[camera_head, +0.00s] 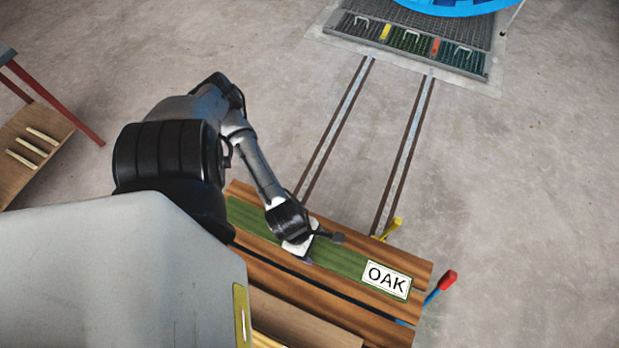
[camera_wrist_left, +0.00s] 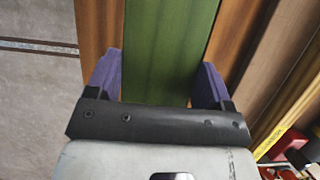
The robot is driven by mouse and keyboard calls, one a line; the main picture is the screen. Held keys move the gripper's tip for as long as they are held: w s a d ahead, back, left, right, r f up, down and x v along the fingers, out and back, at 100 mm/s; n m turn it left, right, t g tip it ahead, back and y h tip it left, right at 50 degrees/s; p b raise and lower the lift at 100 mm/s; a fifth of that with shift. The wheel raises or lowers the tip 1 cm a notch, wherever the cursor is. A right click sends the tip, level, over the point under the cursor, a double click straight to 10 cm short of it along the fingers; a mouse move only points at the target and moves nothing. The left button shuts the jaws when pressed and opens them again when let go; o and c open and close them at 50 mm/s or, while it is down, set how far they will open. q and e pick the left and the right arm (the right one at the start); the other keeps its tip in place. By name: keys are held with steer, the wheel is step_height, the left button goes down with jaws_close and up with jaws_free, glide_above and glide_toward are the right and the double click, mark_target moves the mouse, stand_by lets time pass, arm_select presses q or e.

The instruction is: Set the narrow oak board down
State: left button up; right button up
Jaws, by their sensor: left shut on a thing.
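The narrow oak board (camera_head: 345,262) is green, with a white OAK label (camera_head: 386,279) near its right end. It lies lengthwise along brown planks (camera_head: 330,233), which show on both sides of it; whether it rests on them or is slightly above I cannot tell. My left gripper (camera_head: 300,250) is over its middle from above. In the left wrist view the purple fingers (camera_wrist_left: 160,85) are shut on the two long sides of the green board (camera_wrist_left: 165,45). My right gripper is not in view.
A yellow handle (camera_head: 393,227) and a red handle (camera_head: 445,281) stick out at the planks' right end. Floor rails (camera_head: 402,160) run to a grated platform (camera_head: 405,50) below a blue ring (camera_head: 445,5). A wooden shelf (camera_head: 35,140) stands at the left. The floor at right is clear.

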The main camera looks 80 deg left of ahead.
arm_select(q)
step_height(320, 180, down, 3)
steer(key=shift+d+r+b, duration=0.1)
steer(key=shift+r+b, duration=0.1)
steer(key=shift+b, duration=0.1)
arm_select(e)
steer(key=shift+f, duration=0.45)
arm_select(q)
steer(key=shift+f+b, duration=0.75)
steer(key=shift+f, duration=1.55)
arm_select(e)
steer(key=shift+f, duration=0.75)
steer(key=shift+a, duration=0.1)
arm_select(q)
steer(key=o, duration=1.4)
steer(key=shift+s+r, duration=0.1)
steer(key=shift+r, duration=0.15)
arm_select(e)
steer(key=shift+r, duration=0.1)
arm_select(q)
steer(key=p+v, duration=0.3)
steer(key=v, duration=0.8)
steer(key=shift+r, duration=0.3)
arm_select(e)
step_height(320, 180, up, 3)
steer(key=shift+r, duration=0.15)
